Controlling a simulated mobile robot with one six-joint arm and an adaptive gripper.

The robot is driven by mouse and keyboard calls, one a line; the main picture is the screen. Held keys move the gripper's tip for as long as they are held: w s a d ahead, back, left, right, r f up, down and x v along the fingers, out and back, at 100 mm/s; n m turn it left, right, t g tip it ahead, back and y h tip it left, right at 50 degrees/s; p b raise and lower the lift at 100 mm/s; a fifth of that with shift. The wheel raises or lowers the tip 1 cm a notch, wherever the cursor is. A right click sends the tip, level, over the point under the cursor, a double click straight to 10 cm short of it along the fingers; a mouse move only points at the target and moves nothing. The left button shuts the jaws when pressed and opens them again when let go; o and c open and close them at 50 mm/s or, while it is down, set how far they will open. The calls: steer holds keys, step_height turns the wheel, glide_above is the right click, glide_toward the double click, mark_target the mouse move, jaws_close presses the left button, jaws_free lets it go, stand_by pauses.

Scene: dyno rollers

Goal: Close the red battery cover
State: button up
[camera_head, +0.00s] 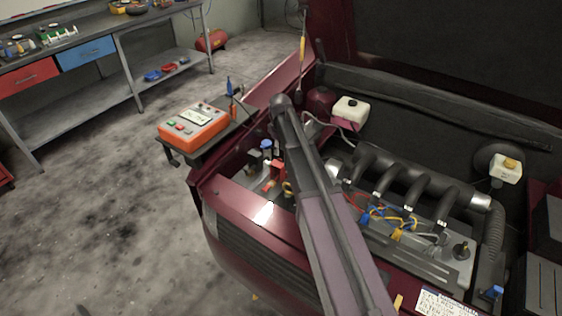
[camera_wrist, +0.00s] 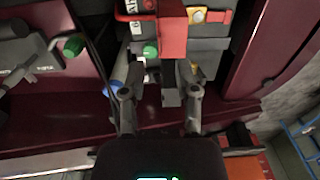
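The red battery cover (camera_wrist: 172,36) is at the top centre of the wrist view, on the grey battery (camera_wrist: 207,45). A small red piece, likely the same cover, shows in the head view (camera_head: 277,169) just left of my arm. I cannot tell its exact angle. My gripper (camera_wrist: 160,76) has its two fingers spread apart, with their tips just below the cover's lower edge in the wrist view. Nothing is clearly gripped, and contact with the cover cannot be made out. In the head view my arm hides part of the battery area and my gripper is not clear.
The maroon car front (camera_head: 262,212) borders the engine bay. The engine (camera_head: 415,215) with colored wires lies right of my arm. An orange tester (camera_head: 194,126) stands on a small stand to the left. A workbench (camera_head: 125,45) is behind it. The floor at left is clear.

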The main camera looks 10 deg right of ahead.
steer(key=b, duration=0.4)
glide_above(278, 170)
steer(key=shift+s+d+f, duration=0.15)
steer(key=shift+f, duration=0.95)
steer(key=shift+s+d+f, duration=0.1)
steer(key=shift+d+f, duration=0.05)
steer(key=shift+f, duration=0.95)
jaws_close()
steer(key=shift+d, duration=0.1)
